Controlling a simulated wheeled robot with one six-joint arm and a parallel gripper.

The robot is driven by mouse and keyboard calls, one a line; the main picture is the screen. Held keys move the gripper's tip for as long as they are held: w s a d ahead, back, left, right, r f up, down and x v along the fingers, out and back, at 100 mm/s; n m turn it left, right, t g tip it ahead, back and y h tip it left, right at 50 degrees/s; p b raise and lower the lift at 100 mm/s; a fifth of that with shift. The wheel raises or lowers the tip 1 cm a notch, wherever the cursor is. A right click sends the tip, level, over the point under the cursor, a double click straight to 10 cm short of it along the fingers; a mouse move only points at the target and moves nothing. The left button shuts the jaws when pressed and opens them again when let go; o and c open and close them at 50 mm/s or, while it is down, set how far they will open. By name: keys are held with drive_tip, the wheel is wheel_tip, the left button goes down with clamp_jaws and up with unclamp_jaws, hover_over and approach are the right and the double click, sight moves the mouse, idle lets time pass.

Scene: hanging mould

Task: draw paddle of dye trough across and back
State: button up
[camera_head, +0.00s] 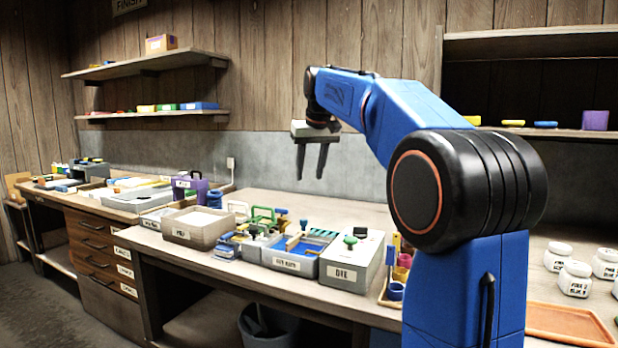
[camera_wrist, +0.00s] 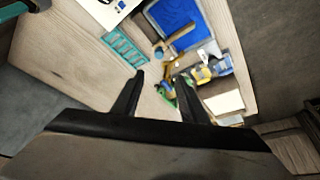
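The dye trough (camera_head: 294,267) is a grey box with blue inside, among the small boxes on the bench. It also shows in the wrist view as a blue rectangle in a grey rim (camera_wrist: 205,20). In the wrist view a tan bar (camera_wrist: 184,32) lies across the blue, close to a round blue knob (camera_wrist: 159,53). My gripper (camera_head: 311,175) hangs above the bench, fingers down, apart and empty. It also shows in the wrist view (camera_wrist: 161,79), clear of the trough.
A grey box with a green knob (camera_head: 349,275) stands right of the trough. A grey tray (camera_head: 197,232) and green-handled tools (camera_head: 263,214) stand left. Pots (camera_head: 396,290) and white jars (camera_head: 575,280) are farther right.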

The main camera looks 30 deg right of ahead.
approach(304, 219)
drive_tip(key=x, duration=0.8)
drive_tip(key=shift+w+f, duration=0.15)
idle(0.5)
